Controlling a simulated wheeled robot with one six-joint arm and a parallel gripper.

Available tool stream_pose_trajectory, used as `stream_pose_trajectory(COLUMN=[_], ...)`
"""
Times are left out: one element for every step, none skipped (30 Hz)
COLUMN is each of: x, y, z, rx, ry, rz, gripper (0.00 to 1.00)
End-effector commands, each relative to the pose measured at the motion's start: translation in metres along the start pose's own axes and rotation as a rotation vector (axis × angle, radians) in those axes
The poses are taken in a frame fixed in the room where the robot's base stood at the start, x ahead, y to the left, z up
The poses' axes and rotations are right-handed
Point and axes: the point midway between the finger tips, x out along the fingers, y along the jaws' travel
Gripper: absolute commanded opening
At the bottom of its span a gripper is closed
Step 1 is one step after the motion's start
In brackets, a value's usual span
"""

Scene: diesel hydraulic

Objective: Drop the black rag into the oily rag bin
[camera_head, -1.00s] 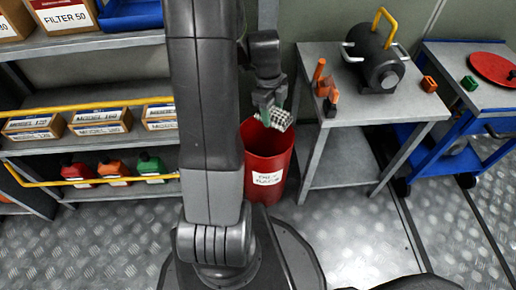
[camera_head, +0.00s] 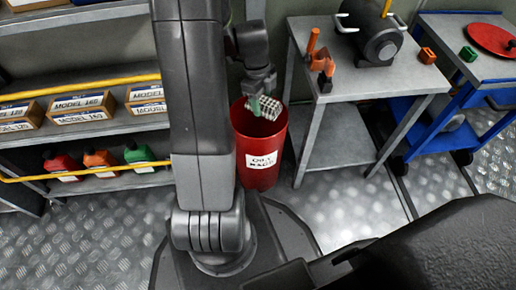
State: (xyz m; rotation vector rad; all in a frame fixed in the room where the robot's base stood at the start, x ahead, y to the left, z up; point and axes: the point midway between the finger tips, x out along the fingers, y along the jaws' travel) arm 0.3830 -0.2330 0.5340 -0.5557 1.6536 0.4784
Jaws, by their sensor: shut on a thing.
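The oily rag bin (camera_head: 258,162) is a red, open-topped bin with a white label, standing on the floor beside my arm. My gripper (camera_head: 262,96) points down over the bin's mouth. It is shut on a small rag (camera_head: 268,108) with a black-and-white checked look. In this view the rag overlaps the dark opening of the bin; how far it is above or below the rim is hard to tell. The fingertips are partly hidden by the rag.
A grey metal table (camera_head: 400,84) to the right of the bin holds a dark cylinder (camera_head: 372,30) and orange parts (camera_head: 322,62). A blue cart (camera_head: 450,115) stands farther right. Shelves (camera_head: 90,127) with boxes and coloured bottles are at left.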

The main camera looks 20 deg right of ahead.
Motion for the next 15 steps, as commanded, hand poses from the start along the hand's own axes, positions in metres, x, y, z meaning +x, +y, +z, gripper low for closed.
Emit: stream_pose_trajectory(x=[-0.0006,-0.0006,-0.0007,-0.0007,-0.0007,-0.0007,-0.0007,-0.0007,-0.0007,-0.0007,-0.0007,-0.0007,-0.0006,-0.0008,-0.0017], y=[0.0,0.0,0.0,0.0,0.0,0.0,0.0,-0.0001,0.0,0.0,0.0,-0.0001,0.0,0.0,-0.0001], z=[-0.0001,-0.0001,-0.0001,-0.0001,-0.0001,-0.0001,-0.0001,0.0,-0.0001,0.0,-0.0001,-0.0001,-0.0001,-0.0001,-0.0001], rx=[0.0,0.0,0.0,0.0,0.0,0.0,0.0,0.0,0.0,0.0,0.0,0.0,0.0,0.0,0.0], ry=[0.0,0.0,0.0,0.0,0.0,0.0,0.0,0.0,0.0,0.0,0.0,0.0,0.0,0.0,0.0], rz=[0.0,0.0,0.0,0.0,0.0,0.0,0.0,0.0,0.0,0.0,0.0,0.0,0.0,0.0,0.0], gripper=[0.33,0.33,0.59,0.65,0.7,0.78,0.8,0.8,0.8,0.8,0.8,0.8,0.8,0.8,0.8])
